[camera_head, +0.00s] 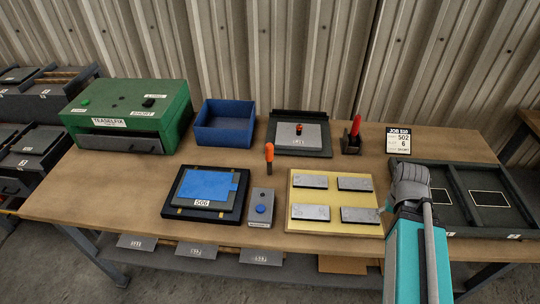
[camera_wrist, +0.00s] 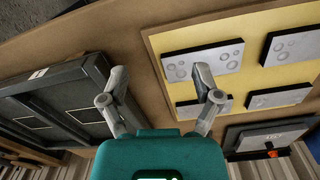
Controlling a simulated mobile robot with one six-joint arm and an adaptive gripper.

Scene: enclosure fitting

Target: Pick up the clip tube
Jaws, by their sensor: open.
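No part is plainly marked as the clip tube. A red upright piece (camera_head: 356,126) stands in a small dark holder (camera_head: 350,145) at the back of the table. An orange upright piece (camera_head: 269,152) stands near the table's middle. I cannot tell if either is the clip tube. My gripper (camera_head: 401,184) is over the right part of the table, in front of and to the right of the red piece.
A yellow board (camera_head: 336,181) with several grey plates lies left of my gripper. A dark divided tray (camera_head: 452,195) lies to its right. A blue bin (camera_head: 225,137), a green box (camera_head: 160,124) and a job card (camera_head: 398,140) stand toward the back. Bare tabletop (camera_head: 440,145) shows at the back right.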

